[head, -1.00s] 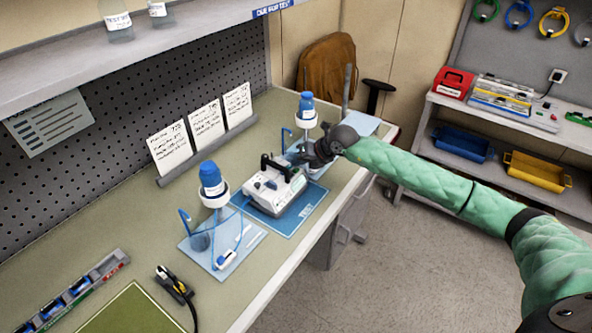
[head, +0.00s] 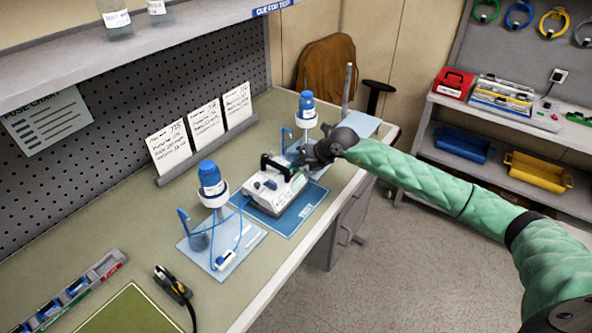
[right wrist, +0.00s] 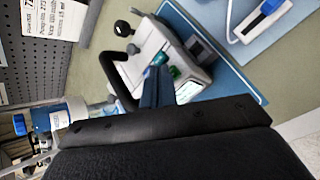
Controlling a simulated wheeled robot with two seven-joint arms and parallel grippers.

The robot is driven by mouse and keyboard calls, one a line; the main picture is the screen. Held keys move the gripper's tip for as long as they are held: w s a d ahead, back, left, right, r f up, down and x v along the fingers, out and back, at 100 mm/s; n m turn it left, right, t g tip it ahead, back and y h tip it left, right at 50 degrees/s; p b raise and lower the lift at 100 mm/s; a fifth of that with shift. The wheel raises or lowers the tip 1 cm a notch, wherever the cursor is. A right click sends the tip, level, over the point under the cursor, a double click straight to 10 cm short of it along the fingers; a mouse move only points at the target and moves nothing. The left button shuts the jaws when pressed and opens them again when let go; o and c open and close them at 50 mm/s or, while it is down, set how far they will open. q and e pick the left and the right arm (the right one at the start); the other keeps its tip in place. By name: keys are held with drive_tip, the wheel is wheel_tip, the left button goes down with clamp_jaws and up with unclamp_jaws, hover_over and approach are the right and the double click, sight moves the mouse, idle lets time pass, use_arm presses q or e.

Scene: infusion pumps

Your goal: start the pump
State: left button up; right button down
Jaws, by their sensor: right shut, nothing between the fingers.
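The white and grey pump (head: 268,197) with a black carrying handle sits on the blue TEST mat (head: 307,210). My right gripper (head: 293,171) is at the pump's right end, its fingers shut and empty. In the right wrist view the closed fingers (right wrist: 154,82) reach over the pump (right wrist: 148,42), close to its teal and green buttons (right wrist: 174,71). I cannot tell whether the fingertips touch the pump. The fingers hide part of its panel. My left gripper is not in view.
A blue-capped bottle on a stand (head: 211,180) is left of the pump, with tubing on a pale blue mat (head: 249,245). Another bottle stand (head: 306,112) is behind the gripper. Cards (head: 207,125) line the pegboard. The bench's front edge is clear.

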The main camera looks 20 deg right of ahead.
sight(299, 172)
drive_tip(key=shift+f+b, duration=0.4)
drive_tip(key=shift+f, duration=0.05)
idle(0.4)
drive_tip(key=shift+r, duration=0.9)
drive_tip(key=shift+r, duration=0.15)
drive_tip(key=shift+r+p, duration=0.8)
drive_tip(key=shift+r, duration=1.6)
